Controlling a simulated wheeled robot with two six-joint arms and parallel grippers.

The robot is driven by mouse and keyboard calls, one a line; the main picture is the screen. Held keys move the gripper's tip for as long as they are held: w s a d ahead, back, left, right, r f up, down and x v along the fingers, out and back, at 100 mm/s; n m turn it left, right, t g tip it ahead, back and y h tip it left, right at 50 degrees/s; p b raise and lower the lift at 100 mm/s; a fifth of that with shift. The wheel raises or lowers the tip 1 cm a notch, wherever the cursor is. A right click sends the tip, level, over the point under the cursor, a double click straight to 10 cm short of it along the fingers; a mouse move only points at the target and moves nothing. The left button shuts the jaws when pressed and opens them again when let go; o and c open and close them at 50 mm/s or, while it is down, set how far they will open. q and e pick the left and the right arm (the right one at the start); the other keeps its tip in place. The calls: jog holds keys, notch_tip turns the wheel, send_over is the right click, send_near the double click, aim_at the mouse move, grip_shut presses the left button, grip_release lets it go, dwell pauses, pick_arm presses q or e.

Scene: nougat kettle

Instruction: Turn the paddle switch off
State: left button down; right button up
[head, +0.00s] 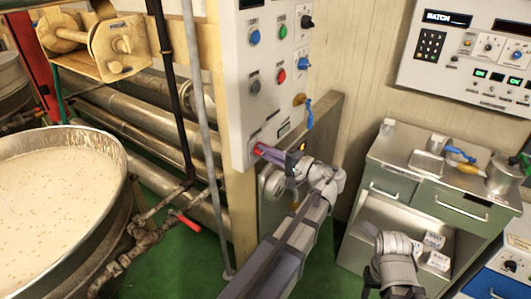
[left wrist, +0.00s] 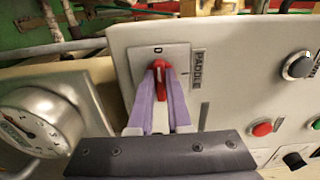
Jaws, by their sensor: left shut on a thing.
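The paddle switch is a red knob (left wrist: 159,78) on a light square plate (left wrist: 140,62) beside the label "PADDLE" (left wrist: 197,70). Marks "0" and "I" are on the plate; in the left wrist view the knob's visible end points up towards "0". My left gripper (left wrist: 158,88) is shut on the knob, one purple finger on each side. In the head view my left gripper (head: 268,152) reaches the bottom of the grey control panel (head: 235,100). My right gripper's fingers are not visible; only part of that arm shows at the lower right.
Green, red and blue buttons sit higher on the panel, with a blue-handled part (head: 309,113) at its right edge. A round gauge (left wrist: 38,122) is close by the switch. The kettle (head: 60,190) stands left; a grey cabinet (head: 395,150) stands right.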

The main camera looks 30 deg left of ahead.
pick_arm(q)
jog(key=c, duration=0.9)
grip_release()
jog(key=shift+o, duration=0.2)
jog(key=d, duration=0.8)
jog(key=shift+s, duration=0.35)
jog(key=shift+a, duration=0.1)
